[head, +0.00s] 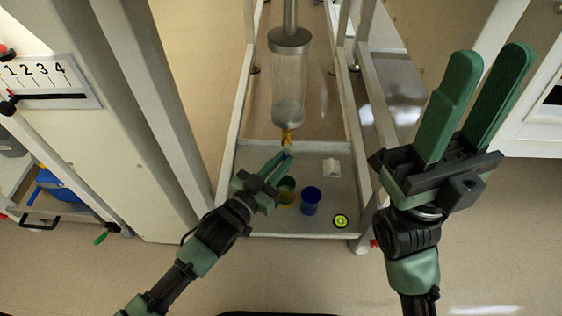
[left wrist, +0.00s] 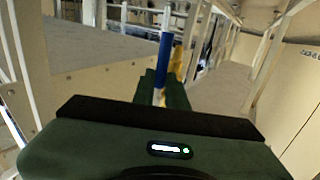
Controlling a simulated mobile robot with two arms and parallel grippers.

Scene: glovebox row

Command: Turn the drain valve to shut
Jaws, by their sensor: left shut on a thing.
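The drain valve (head: 287,136) is a small yellow fitting under a clear cylinder (head: 288,95) with a grey metal cap. In the left wrist view its yellow body (left wrist: 177,64) stands just behind a blue handle (left wrist: 162,58) on a pale metal stem. My left gripper (head: 282,160) is just below the valve, with its fingers shut on the handle. The fingers also show in the left wrist view (left wrist: 161,88); the blue grip sticks out past them. The handle's exact angle to the valve body is hard to tell. My right gripper (head: 492,62) is open and empty at the right.
A green cup (head: 287,196) and a blue cup (head: 311,203) stand on the low shelf (head: 325,228) below the valve, with a white item (head: 331,168) and a yellow-green disc (head: 340,221). Pale frame posts (head: 375,125) flank the cylinder. A large panel (head: 120,120) stands at left.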

